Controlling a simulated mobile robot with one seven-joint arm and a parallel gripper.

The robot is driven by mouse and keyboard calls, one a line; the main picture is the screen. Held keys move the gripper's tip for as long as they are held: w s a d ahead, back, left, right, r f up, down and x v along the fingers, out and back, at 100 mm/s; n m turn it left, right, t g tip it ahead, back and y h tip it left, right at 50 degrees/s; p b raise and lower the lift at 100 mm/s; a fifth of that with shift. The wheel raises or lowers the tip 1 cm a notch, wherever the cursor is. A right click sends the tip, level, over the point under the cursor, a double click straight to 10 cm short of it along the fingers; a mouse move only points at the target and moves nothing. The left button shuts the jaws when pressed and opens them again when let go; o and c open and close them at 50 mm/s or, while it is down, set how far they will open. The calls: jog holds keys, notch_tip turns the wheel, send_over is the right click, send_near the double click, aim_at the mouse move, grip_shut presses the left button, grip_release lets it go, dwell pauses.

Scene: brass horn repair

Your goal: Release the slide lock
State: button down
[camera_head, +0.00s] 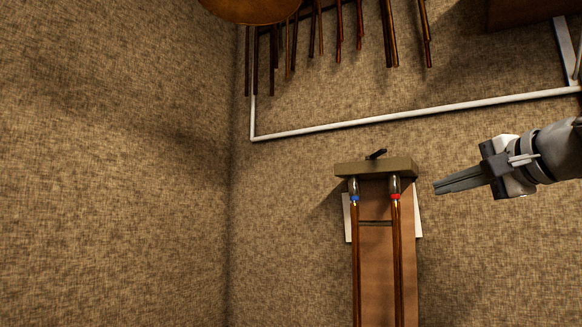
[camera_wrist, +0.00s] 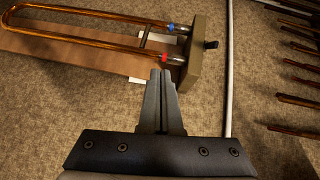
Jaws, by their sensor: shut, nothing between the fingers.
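A brass slide (camera_head: 357,265) with two tubes lies along a brown board (camera_head: 377,290). Its tube ends, one with a blue band and one with a red band, meet an olive block (camera_head: 348,169). A small black lever (camera_head: 376,154), which looks like the slide lock, sticks out from the block's far side, tilted. It also shows in the wrist view (camera_wrist: 211,44). My gripper (camera_head: 436,187) is shut and empty, to the right of the block and apart from it. In the wrist view its closed fingers (camera_wrist: 162,75) appear just below the red-banded tube end.
A white rail (camera_head: 400,116) runs beyond the block. Several brown tubes (camera_head: 388,35) hang or stand past it, and a round wooden top (camera_head: 255,9) is at the upper edge. The carpet-like surface left of the board is clear.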

notch_tip(320, 180, up, 8)
jog(key=s+d+m+t, duration=0.1)
jog(key=s+d, duration=0.1)
jog(key=shift+d+f+t+p, duration=0.2)
jog(key=shift+d+t+p, duration=0.1)
jog(key=shift+p, duration=0.05)
jog(key=shift+w, duration=0.1)
jog(key=p, duration=0.2)
send_near(377, 154)
jog(key=w+d, duration=0.5)
jog(key=w, duration=0.1)
jog(key=a, duration=0.4)
jog(key=shift+s, duration=0.3)
